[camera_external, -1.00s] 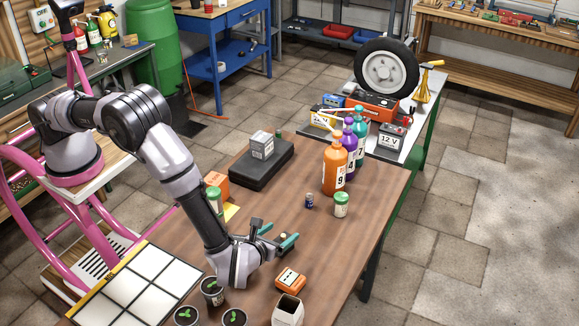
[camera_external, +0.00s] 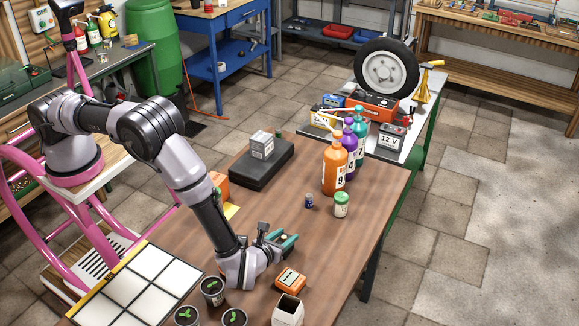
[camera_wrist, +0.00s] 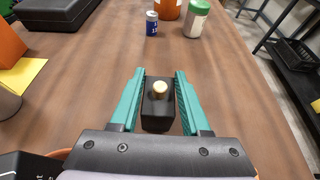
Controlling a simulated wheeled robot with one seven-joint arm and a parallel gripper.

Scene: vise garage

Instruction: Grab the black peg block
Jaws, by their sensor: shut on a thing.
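The black peg block (camera_wrist: 157,112) shows in the wrist view as a small dark block with a pale round peg on top. It sits between the two teal fingers of my gripper (camera_wrist: 160,92), which are shut on it. In the external view my gripper (camera_external: 287,242) is low over the brown wooden table (camera_external: 370,195), near its middle. The block is mostly hidden there by the fingers. I cannot tell whether it still touches the table.
An orange device (camera_external: 290,280) and a white open container (camera_external: 287,309) stand close in front of my gripper. Potted seedlings (camera_external: 212,290) are at the front left. A blue can (camera_external: 309,201), a green-lidded jar (camera_external: 341,205) and pump bottles (camera_external: 336,165) stand beyond.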

